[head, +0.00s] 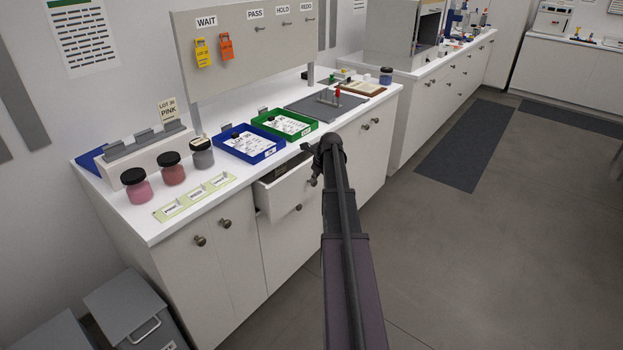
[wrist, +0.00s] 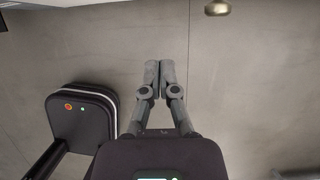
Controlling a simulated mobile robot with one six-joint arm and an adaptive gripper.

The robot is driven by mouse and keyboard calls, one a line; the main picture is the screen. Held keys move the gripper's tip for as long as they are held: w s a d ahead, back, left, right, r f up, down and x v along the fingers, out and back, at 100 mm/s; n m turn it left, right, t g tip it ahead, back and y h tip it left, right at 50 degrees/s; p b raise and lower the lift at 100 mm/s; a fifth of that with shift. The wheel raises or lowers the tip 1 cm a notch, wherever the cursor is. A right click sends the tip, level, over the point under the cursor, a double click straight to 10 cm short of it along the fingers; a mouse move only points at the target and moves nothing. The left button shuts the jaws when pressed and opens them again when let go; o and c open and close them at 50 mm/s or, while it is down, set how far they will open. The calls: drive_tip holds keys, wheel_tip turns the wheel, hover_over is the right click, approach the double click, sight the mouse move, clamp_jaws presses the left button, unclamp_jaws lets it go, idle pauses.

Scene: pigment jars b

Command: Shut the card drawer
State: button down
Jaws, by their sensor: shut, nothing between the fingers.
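The card drawer (head: 285,193) stands partly open in the white counter front, below the blue and green trays, in the head view. Its dark interior shows behind the front panel, and a round knob (head: 298,207) shows low on that front. My gripper (head: 313,181) appears beside the right end of the drawer front; whether it touches cannot be told. In the wrist view my gripper (wrist: 160,69) has its fingers together, with nothing between them, above the grey floor. A metal knob (wrist: 217,8) shows at the top edge there.
The blue tray (head: 240,154) and green tray (head: 305,131) hold cards on the counter. Several pigment jars (head: 172,170) stand to the left. Cupboard doors (head: 215,265) flank the drawer. Open floor (head: 455,260) lies to the right of my arm.

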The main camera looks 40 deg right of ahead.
drive_tip(key=shift+s+r+p, duration=0.15)
drive_tip(key=shift+r+p, duration=0.15)
drive_tip(key=shift+r, duration=0.25)
drive_tip(key=shift+f, duration=0.15)
drive_tip(key=t+y+b, duration=0.3)
drive_tip(key=t+b, duration=0.5)
drive_tip(key=b, duration=1.1)
approach(301, 187)
drive_tip(key=s+a+f, duration=0.3)
drive_tip(key=shift+s+d+f+t+b, duration=0.2)
drive_tip(key=shift+s+d+t+b, duration=0.5)
drive_tip(key=shift+b, duration=0.85)
drive_tip(key=shift+s+d+f+t+b, duration=0.2)
drive_tip(key=shift+s+d+t+b, duration=0.25)
drive_tip(key=shift+s+t+b, duration=0.8)
drive_tip(key=shift+s+d+f+t+b, duration=0.25)
drive_tip(key=shift+d+t+b, duration=0.35)
drive_tip(key=shift+b, duration=1.2)
drive_tip(key=shift+w+r, duration=0.1)
drive_tip(key=shift+w, duration=0.05)
drive_tip(key=x, duration=1.3)
drive_tip(key=shift+w+r, duration=0.1)
drive_tip(key=shift+w, duration=0.3)
